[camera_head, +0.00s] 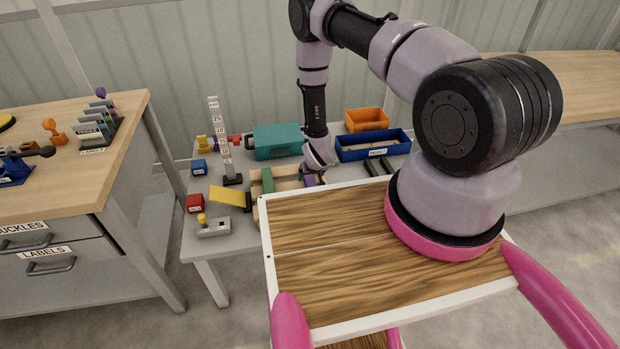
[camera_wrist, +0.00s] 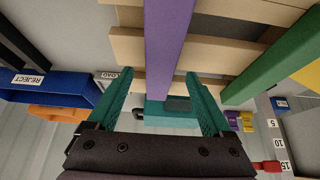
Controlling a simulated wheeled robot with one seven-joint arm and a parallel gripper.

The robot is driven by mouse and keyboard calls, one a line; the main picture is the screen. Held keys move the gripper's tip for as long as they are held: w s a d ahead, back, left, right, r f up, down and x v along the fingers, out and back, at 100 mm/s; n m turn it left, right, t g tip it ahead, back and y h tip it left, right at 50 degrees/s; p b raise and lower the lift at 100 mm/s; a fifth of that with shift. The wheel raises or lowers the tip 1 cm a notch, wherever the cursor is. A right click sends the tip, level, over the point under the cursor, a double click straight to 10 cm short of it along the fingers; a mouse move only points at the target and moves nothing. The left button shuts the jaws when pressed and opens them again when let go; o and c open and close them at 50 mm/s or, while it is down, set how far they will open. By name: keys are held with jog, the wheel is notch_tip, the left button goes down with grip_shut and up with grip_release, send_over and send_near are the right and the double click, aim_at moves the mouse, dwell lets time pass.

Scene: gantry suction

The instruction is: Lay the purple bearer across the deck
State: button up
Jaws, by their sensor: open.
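The purple bearer (camera_wrist: 168,40) runs lengthwise through the wrist view and crosses over the pale wooden slats of the deck (camera_wrist: 220,53). Its near end lies between the two teal fingers of my gripper (camera_wrist: 160,74), which are open with a gap on each side. A green bearer (camera_wrist: 272,52) lies across the slats to the right, apart from the purple one. In the head view my gripper (camera_head: 318,165) is low over the deck (camera_head: 288,185). A small part of the purple bearer (camera_head: 309,180) shows below it, left of it the green bearer (camera_head: 267,180).
On the grey table stand a teal box (camera_head: 277,141), a blue bin (camera_head: 372,146), an orange bin (camera_head: 367,119) and a marked post (camera_head: 217,120). Dark bars (camera_head: 380,166) lie right of the deck.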

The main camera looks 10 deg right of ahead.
jog(key=v, duration=0.8)
jog(key=shift+s+r, duration=0.15)
jog(key=shift+r, duration=0.15)
notch_tip(320, 180, up, 9)
send_over(311, 181)
notch_tip(311, 181, up, 30)
jog(key=d+m, duration=0.3)
jog(key=s+d+r+y, duration=0.1)
jog(key=s+r, duration=0.5)
jog(key=r, duration=0.4)
jog(key=s+r, duration=0.6)
jog(key=s, duration=0.5)
jog(key=s+d+r+m+t+y, duration=0.1)
jog(key=s+r, duration=0.6)
jog(key=s, duration=0.4)
jog(key=shift+d+r, duration=0.2)
jog(key=shift+d, duration=0.1)
